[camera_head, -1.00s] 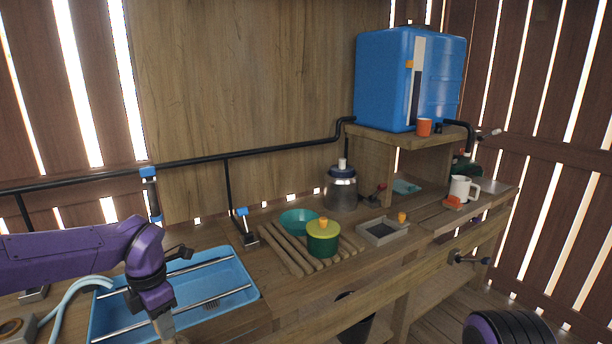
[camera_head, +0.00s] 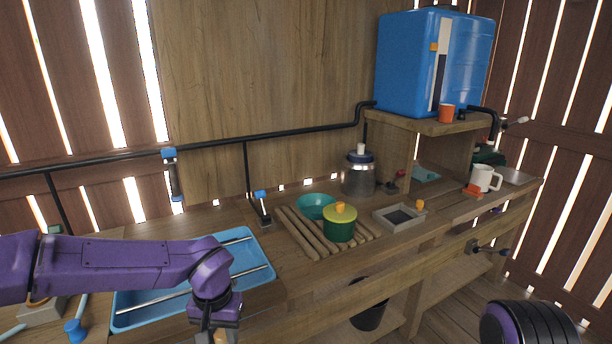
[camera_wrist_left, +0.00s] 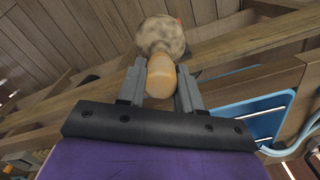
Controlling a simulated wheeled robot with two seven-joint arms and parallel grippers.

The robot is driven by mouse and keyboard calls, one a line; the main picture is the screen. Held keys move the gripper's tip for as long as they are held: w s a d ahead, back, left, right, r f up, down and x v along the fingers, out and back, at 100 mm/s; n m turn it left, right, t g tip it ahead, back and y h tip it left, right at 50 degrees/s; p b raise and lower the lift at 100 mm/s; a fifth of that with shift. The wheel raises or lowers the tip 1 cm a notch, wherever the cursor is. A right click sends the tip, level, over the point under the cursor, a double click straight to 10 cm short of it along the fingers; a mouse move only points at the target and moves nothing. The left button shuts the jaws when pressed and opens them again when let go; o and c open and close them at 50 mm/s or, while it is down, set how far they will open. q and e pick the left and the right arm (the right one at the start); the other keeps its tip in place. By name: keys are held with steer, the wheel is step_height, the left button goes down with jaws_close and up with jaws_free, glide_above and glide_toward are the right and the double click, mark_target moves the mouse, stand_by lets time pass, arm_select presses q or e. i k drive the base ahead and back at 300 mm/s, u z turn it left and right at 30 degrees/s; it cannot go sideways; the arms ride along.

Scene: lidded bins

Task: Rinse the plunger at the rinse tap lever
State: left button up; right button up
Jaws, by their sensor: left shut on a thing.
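My left gripper (camera_wrist_left: 160,88) is shut on a tan, wooden-looking handle (camera_wrist_left: 161,76) with a mottled, rounded head beyond it; this appears to be the plunger (camera_wrist_left: 162,37). In the head view my left gripper is at the bottom edge, in front of the blue tray, mostly cut off. Two blue-topped tap fittings show along the black pipe: one hangs at the left (camera_head: 170,172), and one stands by the slatted rack (camera_head: 262,207). I cannot tell which is the rinse tap lever. My right gripper is not in view.
The blue tray (camera_head: 247,249) has metal rails across it. The slatted rack (camera_head: 301,236) holds a teal bowl (camera_head: 315,206) and a green pot with a yellow lid (camera_head: 340,224). A metal jar (camera_head: 358,178) stands behind. A blue tank (camera_head: 405,65) is at the back right.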

mark_target(260, 194)
steer(key=z, duration=1.35)
steer(key=i, duration=0.7)
steer(key=u, duration=2.55)
